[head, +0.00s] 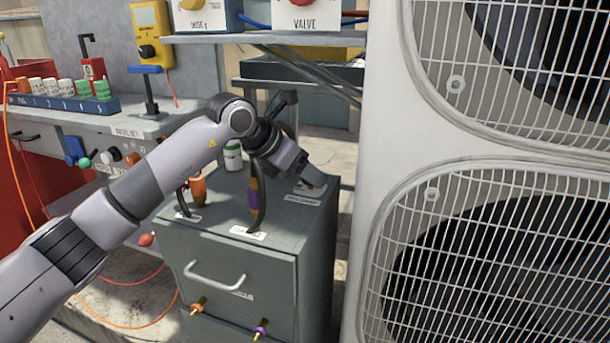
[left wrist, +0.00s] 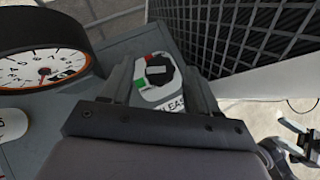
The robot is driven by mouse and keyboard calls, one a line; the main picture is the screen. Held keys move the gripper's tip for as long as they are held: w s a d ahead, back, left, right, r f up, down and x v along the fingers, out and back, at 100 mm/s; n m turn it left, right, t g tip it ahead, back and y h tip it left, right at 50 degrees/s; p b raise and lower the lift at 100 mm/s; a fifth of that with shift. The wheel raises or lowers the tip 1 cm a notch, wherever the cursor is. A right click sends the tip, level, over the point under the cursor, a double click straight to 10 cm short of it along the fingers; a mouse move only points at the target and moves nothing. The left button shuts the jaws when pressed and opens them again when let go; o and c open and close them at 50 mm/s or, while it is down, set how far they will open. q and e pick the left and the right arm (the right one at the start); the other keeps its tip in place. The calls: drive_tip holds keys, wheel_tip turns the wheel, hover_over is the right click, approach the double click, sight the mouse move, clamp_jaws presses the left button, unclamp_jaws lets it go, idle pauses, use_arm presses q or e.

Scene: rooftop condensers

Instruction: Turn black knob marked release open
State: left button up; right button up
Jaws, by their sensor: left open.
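The black knob (left wrist: 158,76) shows in the left wrist view on a white plate with a green and a red mark. Part of a label reading "EASE" (left wrist: 176,106) is beside it. My left gripper (left wrist: 157,92) is open, with one finger to each side of the knob in that view. I cannot tell whether the fingers touch it. In the head view my left gripper (head: 314,186) is low over the right part of the grey cabinet's top (head: 225,215) and mostly hides the knob.
A round gauge (left wrist: 45,72) stands left of the knob in the wrist view. A large condenser (head: 385,170) rises close on the right.

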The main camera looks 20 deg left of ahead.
use_arm(q)
drive_tip(key=shift+w+d+f, duration=0.1)
drive_tip(key=shift+w+f, duration=0.05)
drive_tip(key=shift+c, duration=0.2)
drive_tip(key=c, duration=1)
